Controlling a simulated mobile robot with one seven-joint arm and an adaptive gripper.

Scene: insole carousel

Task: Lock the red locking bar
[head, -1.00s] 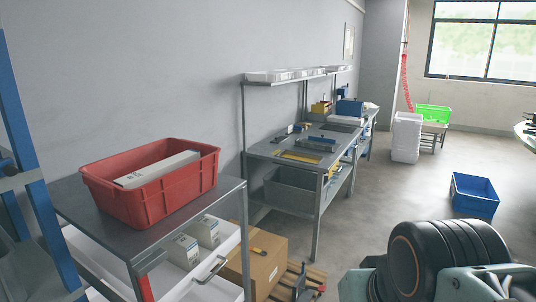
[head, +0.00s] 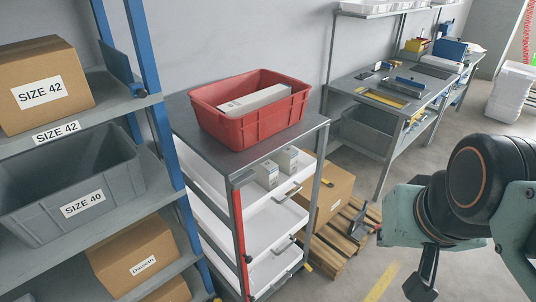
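The red locking bar (head: 239,229) runs upright along the near corner post of a grey drawer cart (head: 183,108). A small dark fitting shows on the post low down, beside the bar. The cart has several white drawers (head: 262,216) with grey handles to the right of the bar. The bar's lower end is hard to make out. My arm is at the right of the head view, with the dark end of my gripper (head: 422,277) pointing down near the bottom edge. It is well to the right of the bar and apart from it. Its fingers are not clear enough to tell their opening.
A red crate (head: 236,131) with a long white box stands on the cart. A blue-posted shelf with a grey bin (head: 130,185) and cartons stands close at left. A pallet (head: 330,247) and carton (head: 336,188) lie right of the cart. Floor is clear in front of the pallet.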

